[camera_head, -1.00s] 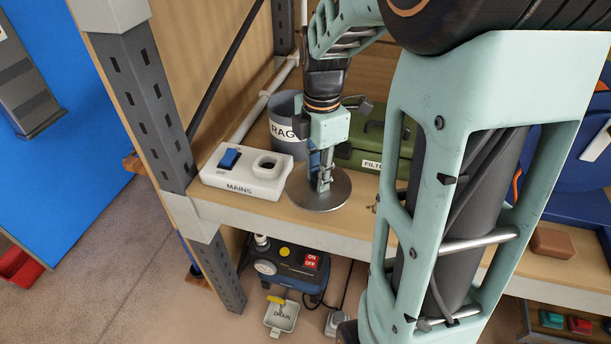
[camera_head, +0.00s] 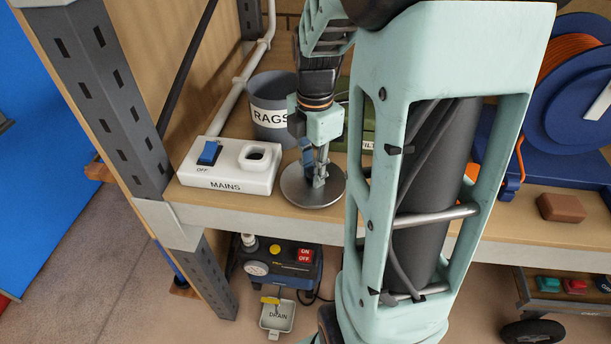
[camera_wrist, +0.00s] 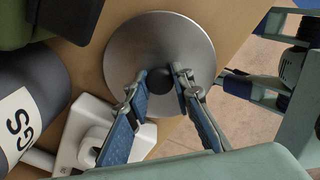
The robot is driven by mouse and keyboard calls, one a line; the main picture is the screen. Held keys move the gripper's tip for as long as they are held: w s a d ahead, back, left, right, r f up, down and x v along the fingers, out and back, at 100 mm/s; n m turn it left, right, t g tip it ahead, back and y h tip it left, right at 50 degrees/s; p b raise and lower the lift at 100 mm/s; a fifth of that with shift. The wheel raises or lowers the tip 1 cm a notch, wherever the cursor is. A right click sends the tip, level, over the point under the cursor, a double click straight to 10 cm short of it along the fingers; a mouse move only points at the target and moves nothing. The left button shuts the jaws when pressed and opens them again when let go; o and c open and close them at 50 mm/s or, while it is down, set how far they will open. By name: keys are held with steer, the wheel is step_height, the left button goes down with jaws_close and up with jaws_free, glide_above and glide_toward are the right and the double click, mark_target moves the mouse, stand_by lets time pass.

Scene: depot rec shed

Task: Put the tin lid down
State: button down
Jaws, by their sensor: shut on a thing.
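The tin lid (camera_head: 299,192) is a round grey metal disc, held flat at the front part of the wooden shelf, just right of the white MAINS box. My gripper (camera_head: 319,181) points down and is shut on the lid's dark knob. In the wrist view the lid (camera_wrist: 130,45) lies beyond the blue-padded fingers, with the small black knob (camera_wrist: 158,77) between their tips. I cannot tell whether the lid's underside touches the shelf or hovers slightly above it.
The MAINS box (camera_head: 222,178) with a blue switch stands left of the lid. The grey RAGS bin (camera_head: 262,135) is behind. A green FILTER box (camera_head: 369,135) is behind to the right, mostly hidden by my arm. The shelf's front edge (camera_head: 250,218) is close.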

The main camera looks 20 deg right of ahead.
steer(key=shift+f, duration=0.5)
steer(key=shift+s, duration=0.1)
steer(key=shift+f, duration=0.15)
steer(key=c, duration=1.7)
jaws_free()
step_height(320, 180, up, 12)
steer(key=shift+r+p, duration=0.25)
steer(key=shift+p, duration=0.1)
